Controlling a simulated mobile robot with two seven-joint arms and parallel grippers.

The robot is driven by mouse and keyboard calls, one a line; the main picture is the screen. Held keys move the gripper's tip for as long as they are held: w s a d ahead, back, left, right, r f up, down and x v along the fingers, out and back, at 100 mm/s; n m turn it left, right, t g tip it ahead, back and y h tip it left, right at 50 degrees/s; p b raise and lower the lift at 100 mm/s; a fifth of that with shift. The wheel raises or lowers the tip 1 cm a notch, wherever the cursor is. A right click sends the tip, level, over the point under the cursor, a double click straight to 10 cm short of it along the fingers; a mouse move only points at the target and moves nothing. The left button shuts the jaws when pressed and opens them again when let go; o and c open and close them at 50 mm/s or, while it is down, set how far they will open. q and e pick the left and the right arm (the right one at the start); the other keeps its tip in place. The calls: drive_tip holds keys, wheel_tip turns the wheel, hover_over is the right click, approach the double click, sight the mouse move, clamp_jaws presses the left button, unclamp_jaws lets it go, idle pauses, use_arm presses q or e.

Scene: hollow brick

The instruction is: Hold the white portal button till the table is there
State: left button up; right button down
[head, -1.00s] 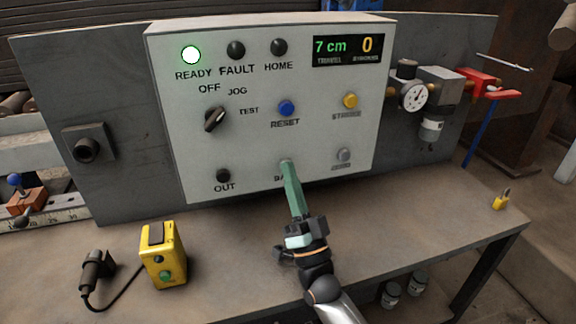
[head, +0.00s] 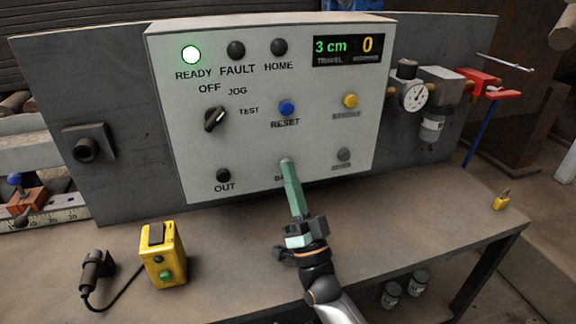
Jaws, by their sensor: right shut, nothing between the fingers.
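The light grey control panel (head: 260,65) stands upright at the back of the bench. My right gripper (head: 287,164) is shut, with its green fingers together and their tips at the lower middle of the panel, just above a partly covered label starting "BA". The button at that spot is hidden behind the fingertips, so I cannot see its colour or how far it is pressed. The display (head: 347,51) reads 3 cm travel and 0. The ready lamp (head: 191,55) glows green; the fault lamp (head: 236,50) and home lamp (head: 279,47) are dark. My left gripper is not in view.
Beside my fingers are a blue reset button (head: 287,108), a yellow button (head: 350,100), a grey button (head: 343,155), a dark out button (head: 223,175) and a black selector knob (head: 215,119). A yellow pendant box (head: 162,255) and a padlock (head: 501,200) are on the bench.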

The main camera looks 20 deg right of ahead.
drive_tip(key=shift+f, duration=0.4)
idle(0.4)
drive_tip(key=shift+s+d+f, duration=0.1)
drive_tip(key=shift+s+f, duration=0.3)
drive_tip(key=shift+s, duration=0.2)
drive_tip(key=shift+s+r+p, duration=0.1)
drive_tip(key=shift+p, duration=0.25)
drive_tip(key=s+p, duration=0.2)
drive_tip(key=s, duration=0.3)
drive_tip(key=shift+r, duration=0.15)
drive_tip(key=shift+w, duration=0.1)
